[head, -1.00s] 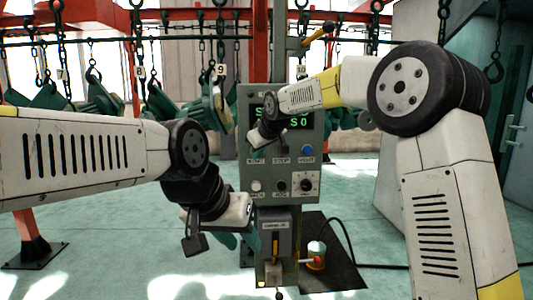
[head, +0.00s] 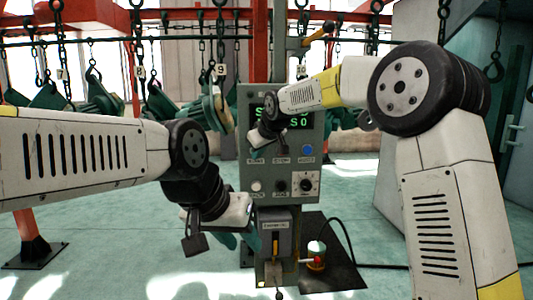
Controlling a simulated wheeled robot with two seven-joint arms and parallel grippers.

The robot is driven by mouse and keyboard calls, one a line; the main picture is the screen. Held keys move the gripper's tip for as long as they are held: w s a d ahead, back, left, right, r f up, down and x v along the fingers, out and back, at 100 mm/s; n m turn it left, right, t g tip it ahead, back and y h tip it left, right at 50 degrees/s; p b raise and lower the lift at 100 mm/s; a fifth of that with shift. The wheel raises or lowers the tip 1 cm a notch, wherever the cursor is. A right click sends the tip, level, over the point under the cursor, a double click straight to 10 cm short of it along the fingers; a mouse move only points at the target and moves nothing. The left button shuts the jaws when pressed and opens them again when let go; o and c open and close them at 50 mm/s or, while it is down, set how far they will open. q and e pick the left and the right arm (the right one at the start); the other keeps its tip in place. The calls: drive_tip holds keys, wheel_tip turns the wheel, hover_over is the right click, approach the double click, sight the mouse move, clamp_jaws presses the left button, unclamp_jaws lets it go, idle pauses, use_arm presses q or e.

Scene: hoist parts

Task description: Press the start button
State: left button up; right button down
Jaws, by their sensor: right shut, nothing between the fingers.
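The grey control panel (head: 246,120) stands upright in the middle of the head view, with a lit green display (head: 300,122). A blue button (head: 307,149) is at its right. A white button (head: 256,186), a dark knob (head: 281,186) and a dial (head: 306,184) sit in the lower row. My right gripper (head: 260,142) is shut and empty at the panel's upper left, just above the leftmost label of the upper row. It hides the button there; I cannot tell whether it touches it. My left gripper (head: 196,244) hangs left of the panel, its opening unclear.
Chains with hooks and teal parts (head: 97,98) hang from a rail behind the panel. A small post with a red-and-yellow fitting (head: 317,257) stands on a dark floor plate at lower right. A black cable runs right. The floor at left is mostly clear.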

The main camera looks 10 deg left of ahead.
idle(0.4)
drive_tip(key=shift+w+a, duration=0.1)
drive_tip(key=shift+w, duration=0.3)
